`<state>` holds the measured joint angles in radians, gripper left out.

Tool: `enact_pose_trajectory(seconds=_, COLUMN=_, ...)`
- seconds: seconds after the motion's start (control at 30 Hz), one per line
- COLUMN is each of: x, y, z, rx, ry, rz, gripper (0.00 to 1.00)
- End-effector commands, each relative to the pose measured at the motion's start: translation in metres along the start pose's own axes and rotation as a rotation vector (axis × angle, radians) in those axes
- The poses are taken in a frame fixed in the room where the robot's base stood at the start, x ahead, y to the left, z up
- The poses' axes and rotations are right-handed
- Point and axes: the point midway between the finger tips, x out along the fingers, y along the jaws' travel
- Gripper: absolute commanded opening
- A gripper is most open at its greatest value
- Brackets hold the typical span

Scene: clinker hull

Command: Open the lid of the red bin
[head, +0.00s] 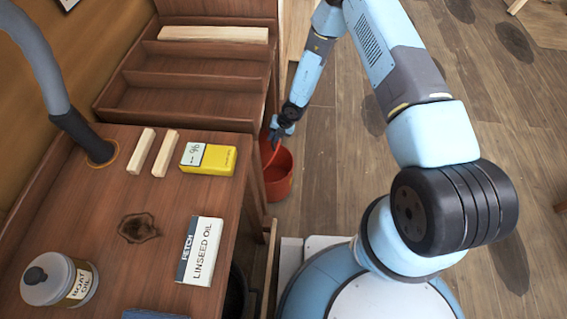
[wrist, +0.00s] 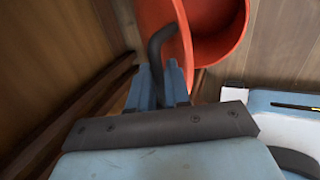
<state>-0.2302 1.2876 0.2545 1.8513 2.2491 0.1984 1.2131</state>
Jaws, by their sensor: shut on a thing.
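The red bin (head: 280,187) stands on the floor beside the wooden bench, and its inside shows from above. It also shows at the top right of the wrist view (wrist: 232,30). Its red lid (wrist: 150,15) is tilted up on the left side of the bin, beside the opening. A dark bent handle (wrist: 156,45) stands out from the lid. My gripper (wrist: 160,78) is shut on this handle, with its blue fingers on either side. In the head view my gripper (head: 277,136) is at the bin's far side and hides part of the lid.
The bench (head: 95,225) holds a yellow box (head: 208,159), a linseed oil box (head: 200,250), a jar (head: 58,281) and two wood strips. Its edge and the shelves (head: 185,75) are close on the bin's left. The floor (head: 330,170) right of the bin is clear.

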Motion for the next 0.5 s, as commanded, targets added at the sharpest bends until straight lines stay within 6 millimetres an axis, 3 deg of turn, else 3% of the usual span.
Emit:
enact_pose_trajectory(seconds=0.23, x=0.000, y=0.002, z=0.000, rx=-0.001, ry=0.000, rz=-0.004, gripper=0.00)
enact_pose_trajectory(seconds=0.5, x=-0.003, y=0.024, z=0.000, rx=-0.003, ry=0.000, rz=-0.075, gripper=0.00)
